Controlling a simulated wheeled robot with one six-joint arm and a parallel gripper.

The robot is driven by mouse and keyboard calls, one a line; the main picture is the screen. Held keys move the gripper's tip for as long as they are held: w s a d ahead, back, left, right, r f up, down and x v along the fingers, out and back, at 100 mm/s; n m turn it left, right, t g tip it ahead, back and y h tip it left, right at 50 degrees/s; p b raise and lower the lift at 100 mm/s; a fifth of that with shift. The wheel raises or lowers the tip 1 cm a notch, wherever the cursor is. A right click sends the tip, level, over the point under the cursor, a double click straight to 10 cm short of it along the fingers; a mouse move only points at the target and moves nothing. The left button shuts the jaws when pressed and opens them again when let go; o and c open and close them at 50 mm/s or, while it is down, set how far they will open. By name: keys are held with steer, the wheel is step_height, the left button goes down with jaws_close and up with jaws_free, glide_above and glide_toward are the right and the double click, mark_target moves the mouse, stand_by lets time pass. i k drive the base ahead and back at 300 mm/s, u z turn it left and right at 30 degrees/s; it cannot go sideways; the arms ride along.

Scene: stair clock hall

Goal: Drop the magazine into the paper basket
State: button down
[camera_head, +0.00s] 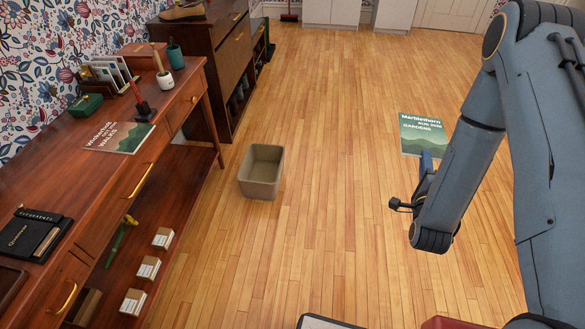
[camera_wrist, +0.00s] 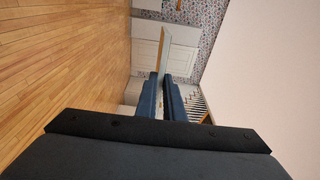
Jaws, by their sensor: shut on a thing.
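My gripper (camera_head: 427,160) is at the right of the head view, shut on a green magazine (camera_head: 424,134) with "Gardens" on its cover. The magazine is held up, its cover facing the head camera. In the wrist view the fingers (camera_wrist: 162,80) pinch the magazine (camera_wrist: 164,52), seen nearly edge-on. The paper basket (camera_head: 245,185), a beige open-topped bin, stands on the wooden floor left of my gripper, apart from it. I see nothing in it. A second magazine (camera_head: 120,138), with "Walks" on its cover, lies on the desk.
The long wooden desk (camera_head: 90,200) runs along the left, with a stamp (camera_head: 143,108), a letter rack (camera_head: 105,75) and a black notebook (camera_head: 32,238). A dark cabinet (camera_head: 215,55) stands behind it. The floor (camera_head: 330,150) between basket and gripper is clear.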

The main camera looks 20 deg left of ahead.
mark_target(263, 172)
steer(key=k, duration=0.95)
steer(key=u, duration=0.95)
steer(key=i, duration=1)
